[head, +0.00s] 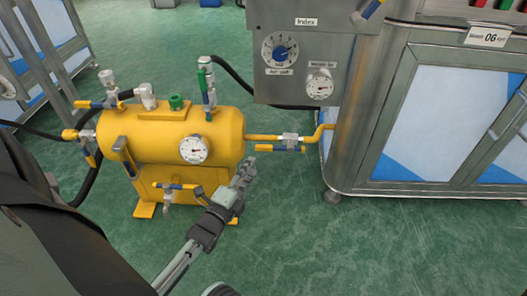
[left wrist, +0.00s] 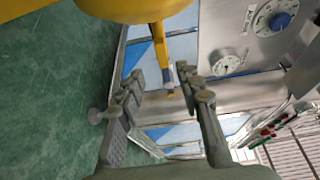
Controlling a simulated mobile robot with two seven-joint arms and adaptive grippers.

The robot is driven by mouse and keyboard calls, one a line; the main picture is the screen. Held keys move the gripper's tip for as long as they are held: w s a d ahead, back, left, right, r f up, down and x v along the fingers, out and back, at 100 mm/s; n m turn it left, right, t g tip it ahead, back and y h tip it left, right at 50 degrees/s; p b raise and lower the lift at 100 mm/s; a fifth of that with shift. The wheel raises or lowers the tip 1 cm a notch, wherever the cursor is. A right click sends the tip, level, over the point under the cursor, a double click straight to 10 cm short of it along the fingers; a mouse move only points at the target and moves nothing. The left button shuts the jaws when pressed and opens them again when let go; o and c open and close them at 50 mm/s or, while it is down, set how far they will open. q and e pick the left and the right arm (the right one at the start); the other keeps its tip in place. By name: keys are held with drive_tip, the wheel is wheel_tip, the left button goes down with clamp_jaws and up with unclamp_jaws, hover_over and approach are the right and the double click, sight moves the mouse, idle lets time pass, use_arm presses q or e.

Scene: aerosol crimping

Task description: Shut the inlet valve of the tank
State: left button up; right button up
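The yellow tank (head: 170,135) stands on the floor at the left in the head view. A pipe (head: 262,138) leaves its right end and carries a valve (head: 290,140) with a blue-tipped lever that appears to lie along the pipe. Other blue-handled valves (head: 98,104) sit at the tank's left end, top and lower front; the frames do not label which is the inlet. My left gripper (head: 247,172) is below the right pipe, apart from its valve. In the left wrist view, its fingers (left wrist: 163,82) are open and empty, with the yellow pipe (left wrist: 168,70) beyond them. My right gripper is not visible.
A grey control panel (head: 350,52) with a knob and gauge hangs above and right of the pipe. A metal cabinet (head: 425,120) with white and blue doors stands at the right. Black hoses (head: 235,78) run around the tank. Green floor (head: 285,235) is clear in front.

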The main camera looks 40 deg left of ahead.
sight(263, 150)
use_arm(q)
drive_tip(key=w, duration=0.2)
drive_tip(key=w+a+b, duration=0.1)
drive_tip(key=w, duration=0.2)
drive_tip(key=w+b, duration=0.1)
drive_tip(key=w, duration=0.1)
drive_tip(key=shift+w+a+r, duration=0.1)
drive_tip(key=shift+w+a, duration=0.05)
drive_tip(key=shift+w, duration=0.25)
clamp_jaws()
